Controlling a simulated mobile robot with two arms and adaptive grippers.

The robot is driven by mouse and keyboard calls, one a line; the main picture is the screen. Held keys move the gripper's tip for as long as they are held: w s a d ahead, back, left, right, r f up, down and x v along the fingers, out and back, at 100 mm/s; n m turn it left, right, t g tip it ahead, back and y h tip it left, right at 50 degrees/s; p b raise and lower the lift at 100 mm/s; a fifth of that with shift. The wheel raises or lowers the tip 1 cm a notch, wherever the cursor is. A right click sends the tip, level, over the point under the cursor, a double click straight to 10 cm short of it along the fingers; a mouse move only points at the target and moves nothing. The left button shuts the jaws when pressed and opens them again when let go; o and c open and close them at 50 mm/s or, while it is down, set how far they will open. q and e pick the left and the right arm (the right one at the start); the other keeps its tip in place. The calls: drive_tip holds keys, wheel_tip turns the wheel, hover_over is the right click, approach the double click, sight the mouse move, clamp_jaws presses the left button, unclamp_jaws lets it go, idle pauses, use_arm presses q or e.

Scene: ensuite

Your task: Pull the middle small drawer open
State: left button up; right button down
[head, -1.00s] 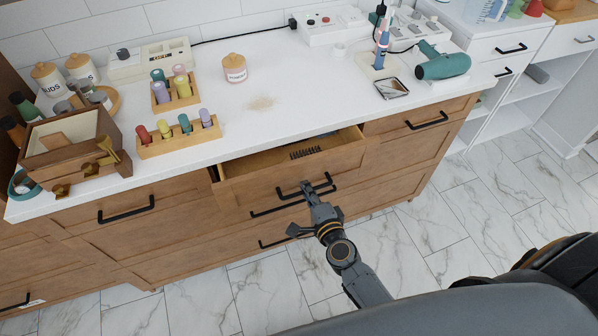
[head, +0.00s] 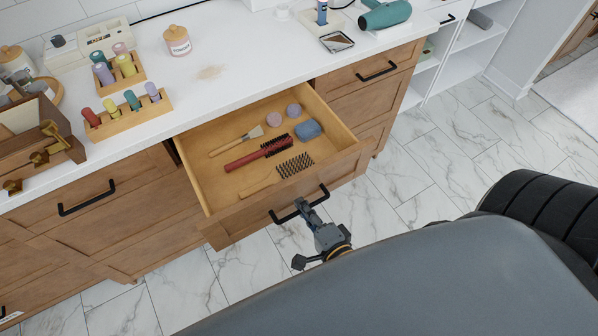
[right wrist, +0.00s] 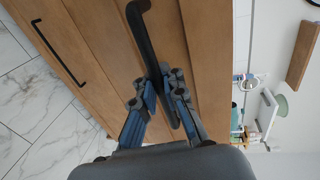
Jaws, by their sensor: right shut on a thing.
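The middle small drawer (head: 212,218) stands well out from the wooden cabinet in the head view, its inside showing. It holds a red brush (head: 258,153), a wooden-handled brush (head: 278,174), a flat brush (head: 236,139), a blue block (head: 308,130) and two round items. My right gripper (head: 304,205) is shut on the drawer's black bar handle (head: 286,216). In the right wrist view, the fingers (right wrist: 163,85) close around the dark handle (right wrist: 146,40) against the wooden front. My left gripper is not in view.
The white countertop (head: 230,85) carries bottle racks (head: 128,118), a jar (head: 177,40), a mirror tray (head: 337,42) and a teal hair dryer (head: 385,14). Closed drawers (head: 100,205) flank the open one. Marble floor (head: 440,150) lies clear to the right.

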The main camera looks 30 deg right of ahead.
drive_tip(key=shift+s+r, duration=0.1)
drive_tip(key=c, duration=1.7)
unclamp_jaws()
drive_tip(key=s, duration=0.4)
drive_tip(key=s+r, duration=0.1)
drive_tip(key=s, duration=0.3)
drive_tip(key=s+r, duration=0.1)
drive_tip(key=s, duration=0.2)
drive_tip(key=shift+s+d+r, duration=0.15)
drive_tip(key=shift+s+d, duration=0.05)
drive_tip(key=shift+s, duration=0.2)
